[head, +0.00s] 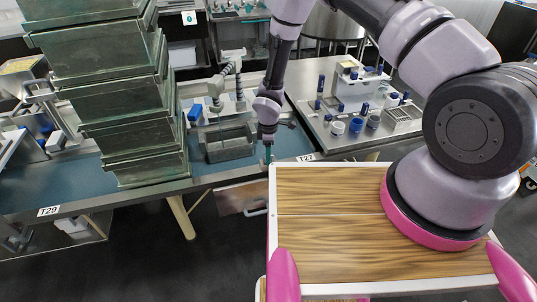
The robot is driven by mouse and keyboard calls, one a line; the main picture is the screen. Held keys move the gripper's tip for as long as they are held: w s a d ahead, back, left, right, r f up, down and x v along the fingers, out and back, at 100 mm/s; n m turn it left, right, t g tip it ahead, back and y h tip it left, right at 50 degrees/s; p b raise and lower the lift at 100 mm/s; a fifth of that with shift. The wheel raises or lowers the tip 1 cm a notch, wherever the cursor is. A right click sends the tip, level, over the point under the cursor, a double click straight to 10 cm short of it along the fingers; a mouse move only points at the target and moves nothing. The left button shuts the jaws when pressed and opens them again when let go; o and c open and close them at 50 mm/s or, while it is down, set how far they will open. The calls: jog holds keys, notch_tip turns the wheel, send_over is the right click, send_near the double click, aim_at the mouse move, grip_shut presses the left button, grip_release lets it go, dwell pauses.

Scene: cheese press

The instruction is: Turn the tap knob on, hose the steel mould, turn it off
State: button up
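A grey steel box, which looks like the steel mould (229,141), sits on the blue-grey counter just right of the tall stack. A grey tap-like fitting with a ribbed hose (225,78) stands behind it. A small blue part (195,112) shows at the fitting's left; I cannot tell whether it is the tap knob. My gripper (268,155) points down at the counter's front edge, to the right of the mould and apart from it. Its fingers are small and dark with a teal part between or on them, so its opening is unclear.
A tall stack of dark green-grey boxes (115,100) stands left of the mould. The counter (40,185) carries labels T29 and T27. A steel table (345,135) at right holds several blue and white small parts. Floor is open below the counter.

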jog(key=o, duration=0.4)
notch_tip(320, 180, up, 11)
jog(key=shift+f, duration=0.1)
dwell(0.3)
